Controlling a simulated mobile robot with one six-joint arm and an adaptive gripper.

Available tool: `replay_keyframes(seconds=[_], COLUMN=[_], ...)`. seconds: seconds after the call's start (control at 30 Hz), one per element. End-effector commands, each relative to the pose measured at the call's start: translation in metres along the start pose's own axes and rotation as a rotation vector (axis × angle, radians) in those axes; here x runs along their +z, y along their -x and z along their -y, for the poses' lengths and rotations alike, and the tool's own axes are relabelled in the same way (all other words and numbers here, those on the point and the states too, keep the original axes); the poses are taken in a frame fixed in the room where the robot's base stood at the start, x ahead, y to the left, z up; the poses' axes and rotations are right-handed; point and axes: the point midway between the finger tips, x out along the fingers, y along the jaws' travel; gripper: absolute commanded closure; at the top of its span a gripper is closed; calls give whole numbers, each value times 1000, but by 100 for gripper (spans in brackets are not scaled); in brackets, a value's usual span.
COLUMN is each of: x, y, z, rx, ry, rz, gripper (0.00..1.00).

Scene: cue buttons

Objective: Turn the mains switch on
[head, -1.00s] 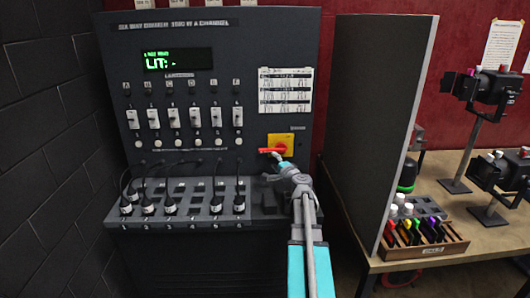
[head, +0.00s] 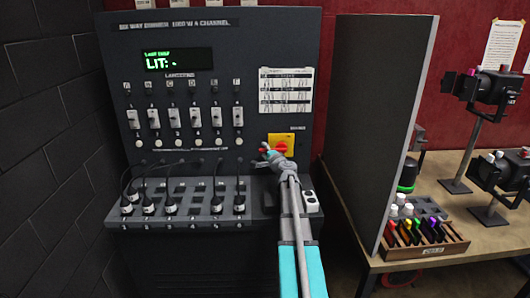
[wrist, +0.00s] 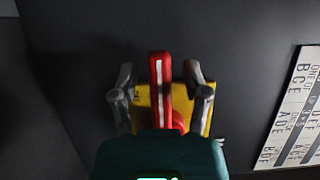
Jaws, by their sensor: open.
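The mains switch is a red rotary handle (wrist: 160,75) with a white stripe, on a yellow plate (head: 284,139) at the lower right of the dark panel. The handle lies level in the head view, pointing left. My gripper (head: 270,152) is at the switch and hides part of the handle there. In the wrist view my gripper (wrist: 160,88) is open, one finger on each side of the handle, with a gap to each. The yellow plate (wrist: 142,98) shows behind the fingers.
The panel (head: 220,60) carries a green display (head: 179,60) reading "LIT: -", a row of white sliders (head: 177,117) and a white chart (head: 286,90). Plugs with black cables (head: 148,206) sit on the ledge below. A dark partition (head: 375,120) stands to the right, before a bench with lamps.

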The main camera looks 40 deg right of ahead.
Motion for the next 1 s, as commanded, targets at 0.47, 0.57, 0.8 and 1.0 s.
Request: replay_keyframes(seconds=[0.47, 0.57, 0.8, 1.0], x=[-1, -1, -2, -9], y=[0, 1, 2, 9], z=[0, 0, 0, 2], rx=[0, 0, -1, -13], ry=[0, 0, -4, -31], rz=[0, -1, -2, -10], gripper=[100, 100, 100, 100])
